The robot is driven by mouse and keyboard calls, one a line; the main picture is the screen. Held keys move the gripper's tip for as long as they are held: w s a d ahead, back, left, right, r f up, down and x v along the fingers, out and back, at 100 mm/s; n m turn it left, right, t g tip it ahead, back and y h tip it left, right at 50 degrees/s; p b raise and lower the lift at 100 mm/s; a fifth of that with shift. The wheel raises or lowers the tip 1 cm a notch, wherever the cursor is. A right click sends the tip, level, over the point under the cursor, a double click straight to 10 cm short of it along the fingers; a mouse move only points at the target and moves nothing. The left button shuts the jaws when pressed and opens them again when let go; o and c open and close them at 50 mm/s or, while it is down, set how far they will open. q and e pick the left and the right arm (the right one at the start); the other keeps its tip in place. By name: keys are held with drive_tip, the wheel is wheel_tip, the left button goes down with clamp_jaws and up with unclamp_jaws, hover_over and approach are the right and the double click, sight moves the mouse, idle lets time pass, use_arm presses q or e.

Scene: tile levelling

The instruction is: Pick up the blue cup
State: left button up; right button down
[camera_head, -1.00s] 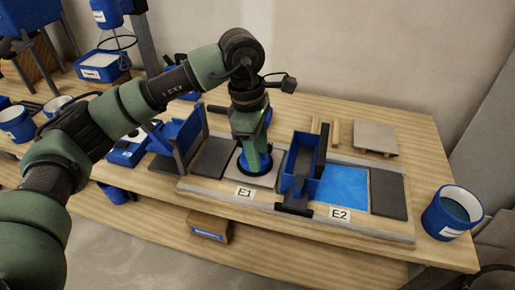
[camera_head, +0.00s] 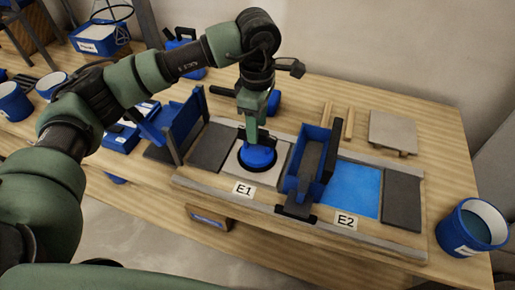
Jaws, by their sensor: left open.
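A round blue cup with a dark rim (camera_head: 258,159) sits on the grey tile in the bay marked E1. My left gripper (camera_head: 255,138) points down directly over this cup, open, with its green fingers at the cup's top. The fingers and wrist hide part of the cup, and I cannot tell whether they touch it. A larger blue cup-like bucket (camera_head: 471,229) with a white label stands at the right end of the table, apart from the gripper. My right gripper is not in view.
A blue open box (camera_head: 305,185) stands between E1 and the bright blue bed (camera_head: 352,188) of E2. An upright blue rack (camera_head: 182,127) stands left of E1. A grey slab (camera_head: 393,130) lies at the back right, beside two wooden strips (camera_head: 342,118).

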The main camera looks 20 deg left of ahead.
use_arm(q)
wheel_tip(320, 180, down, 3)
drive_tip(key=shift+r, duration=0.2)
clamp_jaws()
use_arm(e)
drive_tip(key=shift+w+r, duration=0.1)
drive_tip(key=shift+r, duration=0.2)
use_arm(q)
drive_tip(key=shift+r, duration=0.1)
